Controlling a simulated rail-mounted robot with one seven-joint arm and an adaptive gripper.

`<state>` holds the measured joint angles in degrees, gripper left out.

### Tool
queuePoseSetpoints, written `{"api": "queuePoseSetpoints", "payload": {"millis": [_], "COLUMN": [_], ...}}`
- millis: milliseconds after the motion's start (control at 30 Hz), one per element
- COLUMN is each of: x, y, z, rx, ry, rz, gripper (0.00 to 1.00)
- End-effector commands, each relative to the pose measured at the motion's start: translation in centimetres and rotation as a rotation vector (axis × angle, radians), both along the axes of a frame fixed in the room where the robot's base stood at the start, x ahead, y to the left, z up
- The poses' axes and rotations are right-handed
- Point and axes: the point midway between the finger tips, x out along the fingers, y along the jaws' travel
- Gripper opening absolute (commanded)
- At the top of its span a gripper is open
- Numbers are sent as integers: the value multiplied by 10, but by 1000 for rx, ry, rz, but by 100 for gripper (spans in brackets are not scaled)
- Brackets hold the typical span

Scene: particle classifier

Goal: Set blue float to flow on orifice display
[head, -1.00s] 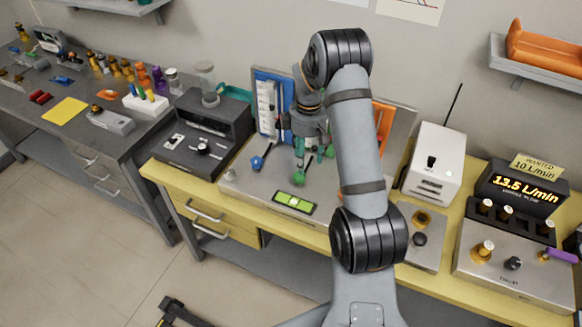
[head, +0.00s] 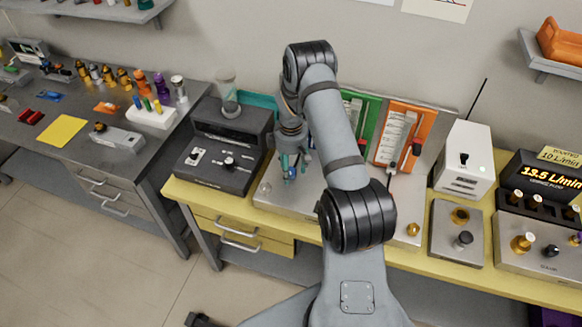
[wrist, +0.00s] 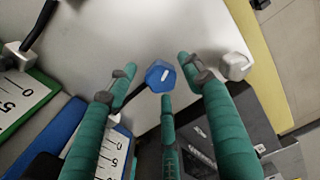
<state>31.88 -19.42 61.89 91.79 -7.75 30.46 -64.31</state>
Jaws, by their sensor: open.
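The blue knob (wrist: 160,76), with a white mark, sits on a black stem in front of the blue float gauge (wrist: 72,122). In the wrist view my gripper (wrist: 154,68) is open, with its green fingers on either side of the knob and a third finger below. I cannot tell whether they touch it. In the head view my gripper (head: 290,166) is low over the metal panel, and my arm hides most of the blue gauge. The orifice display (head: 545,178) reads 13.5 L/min, and a yellow note (head: 562,155) above it reads 10 L/min.
A green gauge (head: 366,122) and an orange gauge (head: 406,132) stand right of the blue one. A black box (head: 222,150) is close left of my gripper. A white box (head: 465,160) stands to the right. A pale knob (wrist: 235,66) is beside my fingers.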

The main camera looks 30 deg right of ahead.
Motion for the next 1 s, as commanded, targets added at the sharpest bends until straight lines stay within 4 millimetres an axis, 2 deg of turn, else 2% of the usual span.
{"api": "queuePoseSetpoints", "payload": {"millis": [267, 1000], "x": [0, 0], "y": [0, 0], "z": [-2, -2], "rx": [0, 0], "ry": [0, 0], "rz": [1, 1], "gripper": [51, 8]}}
